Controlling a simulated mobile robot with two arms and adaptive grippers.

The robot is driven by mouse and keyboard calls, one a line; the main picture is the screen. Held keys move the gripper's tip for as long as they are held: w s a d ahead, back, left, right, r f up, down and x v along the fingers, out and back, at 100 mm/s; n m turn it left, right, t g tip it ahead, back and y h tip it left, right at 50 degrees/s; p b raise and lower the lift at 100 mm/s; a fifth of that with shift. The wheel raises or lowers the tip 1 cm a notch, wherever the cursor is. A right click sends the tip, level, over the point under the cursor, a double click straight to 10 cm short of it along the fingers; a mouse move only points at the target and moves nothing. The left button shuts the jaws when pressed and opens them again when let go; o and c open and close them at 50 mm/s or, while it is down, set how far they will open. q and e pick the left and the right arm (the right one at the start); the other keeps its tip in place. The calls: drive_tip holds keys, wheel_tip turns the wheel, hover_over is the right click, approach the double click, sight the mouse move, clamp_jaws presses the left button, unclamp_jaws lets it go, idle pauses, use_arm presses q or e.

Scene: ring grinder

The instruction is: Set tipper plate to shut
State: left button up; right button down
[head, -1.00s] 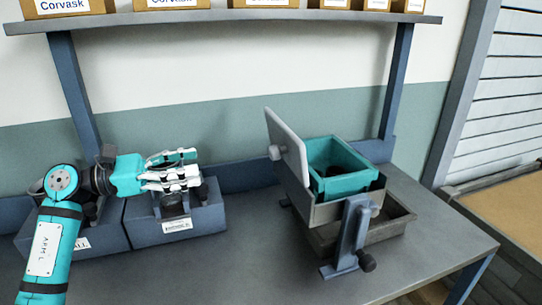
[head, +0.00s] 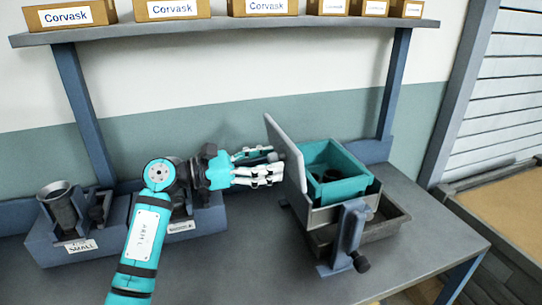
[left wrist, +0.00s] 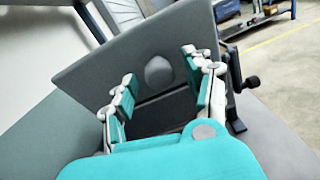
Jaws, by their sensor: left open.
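The tipper plate (head: 285,151) is a flat grey plate standing raised and tilted on the left side of the tipper box (head: 325,215). In the left wrist view the plate (left wrist: 130,55) fills the middle, with a round knob (left wrist: 158,72) on its near face. A teal bin (head: 340,188) sits in the tipper box, with something dark inside it. My left gripper (head: 278,168) is open, its fingers pointing right at the plate's left face. In the left wrist view my left gripper (left wrist: 158,92) has its fingers on either side of the knob; contact cannot be told. My right gripper is out of view.
A bracket with a dark knob (head: 361,263) stands at the tipper's front. Holders, one labelled SMALL (head: 75,245), stand at the left. A shelf (head: 230,27) with Corvask boxes runs above. The front of the table (head: 250,270) is bare.

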use_arm(q)
drive_tip(key=shift+w+d, duration=0.15)
drive_tip(key=shift+d, duration=0.35)
clamp_jaws()
